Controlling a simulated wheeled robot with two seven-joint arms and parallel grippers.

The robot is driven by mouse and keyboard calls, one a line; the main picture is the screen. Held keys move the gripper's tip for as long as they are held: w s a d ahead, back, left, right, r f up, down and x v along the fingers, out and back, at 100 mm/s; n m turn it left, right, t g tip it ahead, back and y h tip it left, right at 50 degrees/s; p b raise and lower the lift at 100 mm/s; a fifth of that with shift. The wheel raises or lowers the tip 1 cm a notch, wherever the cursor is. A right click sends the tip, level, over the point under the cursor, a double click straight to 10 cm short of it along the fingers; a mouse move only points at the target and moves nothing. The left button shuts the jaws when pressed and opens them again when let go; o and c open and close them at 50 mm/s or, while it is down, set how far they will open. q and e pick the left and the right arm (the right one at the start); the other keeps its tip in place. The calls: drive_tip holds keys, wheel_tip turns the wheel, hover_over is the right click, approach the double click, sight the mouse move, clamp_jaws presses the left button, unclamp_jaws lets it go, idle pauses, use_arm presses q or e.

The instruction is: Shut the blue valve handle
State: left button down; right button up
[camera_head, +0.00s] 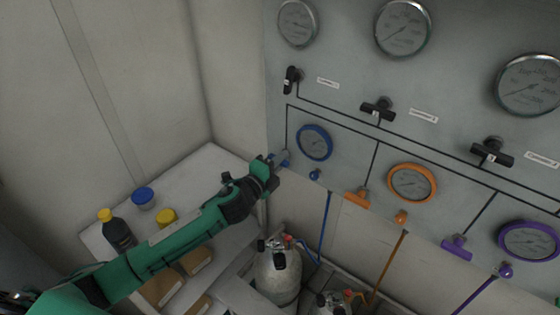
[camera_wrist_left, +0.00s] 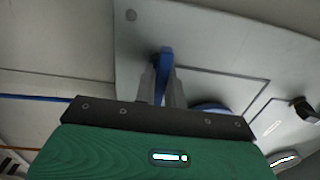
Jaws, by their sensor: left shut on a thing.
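The blue valve handle (camera_head: 284,156) is on the panel at its lower left, below and left of the blue-rimmed gauge (camera_head: 315,142). In the left wrist view the blue handle (camera_wrist_left: 166,65) stands between my gripper fingers. My left gripper (camera_head: 276,160) reaches in from the left at the panel and is shut on the blue handle; the fingers also show in the left wrist view (camera_wrist_left: 162,88). The gripper hides part of the handle in the head view. My right gripper is in neither view.
An orange handle (camera_head: 357,199) and a purple handle (camera_head: 456,247) sit farther right on the panel. Black handles (camera_head: 378,110) are above. A white table (camera_head: 190,178) with bottles is below my left arm. A gas cylinder (camera_head: 278,276) stands under the panel.

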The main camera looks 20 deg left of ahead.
use_arm(q)
drive_tip(key=c, duration=1.5)
unclamp_jaws()
drive_tip(key=shift+s+a+f, duration=0.1)
drive_tip(key=shift+s, duration=0.2)
drive_tip(key=shift+b+v, duration=2.35)
drive_tip(key=shift+v, duration=4.25)
